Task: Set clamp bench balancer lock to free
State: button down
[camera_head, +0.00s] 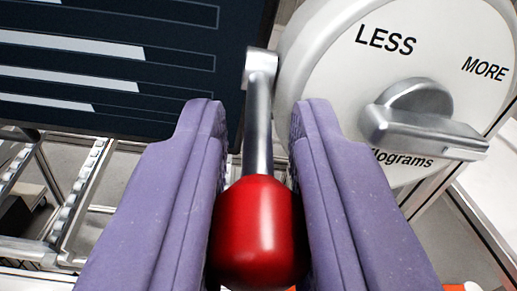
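A lever with a bright red knob (257,235) and a silver shaft (259,125) stands in the middle of the view. The shaft runs up from the knob to a small light-coloured pivot (261,62) at the top. My gripper (255,120) has two purple fingers, one on each side of the knob. The knob fills the space between them with no clear gap, so the gripper looks shut on it. The fingertips reach past the knob along the shaft. The inner finger faces are mostly hidden. No lock or free label shows.
A white round dial (330,60) marked LESS, MORE and kilograms, with a grey handle (425,125), is close at the right. A dark panel with pale bars (110,50) is at the upper left. Metal rails (75,200) lie below it.

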jog(key=shift+f+b, duration=0.4)
jog(key=shift+b, duration=0.85)
jog(key=t+b, duration=0.1)
jog(key=b, duration=0.3)
jog(key=shift+f, duration=0.4)
jog(key=t+b, duration=0.1)
jog(key=b, duration=0.2)
jog(key=shift+w+f+y, duration=0.1)
jog(key=shift+w+y, duration=0.05)
jog(key=shift+y, duration=0.15)
jog(key=shift+t+b, duration=0.4)
jog(key=shift+b, duration=0.55)
jog(key=shift+r, duration=0.3)
jog(key=c, duration=1)
grip_release()
jog(key=b+v, duration=0.1)
jog(key=v, duration=0.6)
jog(key=shift+s+f, duration=0.2)
jog(key=shift+s, duration=0.15)
